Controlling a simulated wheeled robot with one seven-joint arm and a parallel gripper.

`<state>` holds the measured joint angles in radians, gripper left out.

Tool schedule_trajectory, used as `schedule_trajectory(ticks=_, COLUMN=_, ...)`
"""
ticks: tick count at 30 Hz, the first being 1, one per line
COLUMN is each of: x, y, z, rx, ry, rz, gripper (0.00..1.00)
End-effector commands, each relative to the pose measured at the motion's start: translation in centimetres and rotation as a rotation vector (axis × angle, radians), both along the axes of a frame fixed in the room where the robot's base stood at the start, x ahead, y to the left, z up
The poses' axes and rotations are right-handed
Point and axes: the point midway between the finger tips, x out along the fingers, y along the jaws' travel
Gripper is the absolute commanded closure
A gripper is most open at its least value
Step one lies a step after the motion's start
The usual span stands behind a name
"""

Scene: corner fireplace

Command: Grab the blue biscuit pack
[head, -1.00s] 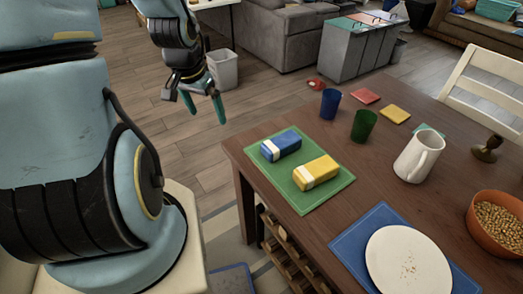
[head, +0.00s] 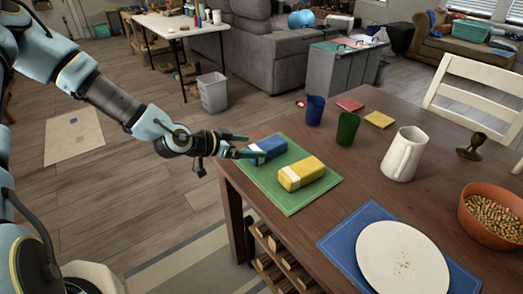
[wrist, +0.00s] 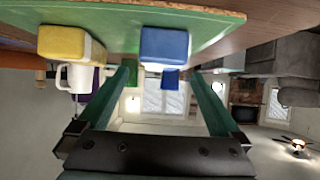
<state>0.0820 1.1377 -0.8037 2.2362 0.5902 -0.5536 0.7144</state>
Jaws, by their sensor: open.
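The blue biscuit pack (head: 268,149) lies on the green mat (head: 291,207) at the near left corner of the wooden table. A yellow pack (head: 302,173) lies beside it on the same mat. My gripper (head: 242,146) is open at the left end of the blue pack, level with it. In the wrist view the blue pack (wrist: 164,45) is straight ahead, in line with the gap between the green fingers (wrist: 163,75). The yellow pack (wrist: 72,44) is off to the left there. I cannot tell whether the fingertips reach past the pack's near end.
A blue cup (head: 315,110), a green cup (head: 347,129) and a white pitcher (head: 404,154) stand farther back. A white plate (head: 403,258) and an orange bowl (head: 493,214) are on the near right.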

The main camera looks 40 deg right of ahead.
Motion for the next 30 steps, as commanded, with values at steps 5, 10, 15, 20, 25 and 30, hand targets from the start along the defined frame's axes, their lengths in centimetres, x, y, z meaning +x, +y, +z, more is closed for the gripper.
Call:
schedule_trajectory(ticks=5, x=-0.1, y=-1.7, z=-0.9, rx=0.002, ry=0.001, rz=0.000, gripper=0.00)
schedule_trajectory(ticks=10, x=-0.1, y=-2.7, z=-1.3, rx=0.002, ry=0.003, rz=0.001, gripper=0.00)
schedule_trajectory(ticks=15, x=-0.1, y=-4.8, z=-2.2, rx=0.003, ry=0.003, rz=0.002, gripper=0.00)
schedule_trajectory(ticks=20, x=-0.2, y=-6.3, z=-3.3, rx=0.003, ry=0.002, rz=0.001, gripper=0.00)
schedule_trajectory(ticks=25, x=-0.1, y=-6.6, z=-3.6, rx=0.003, ry=0.000, rz=0.001, gripper=0.00)
schedule_trajectory(ticks=30, x=-0.1, y=-6.6, z=-3.6, rx=0.003, ry=0.000, rz=0.001, gripper=0.07)
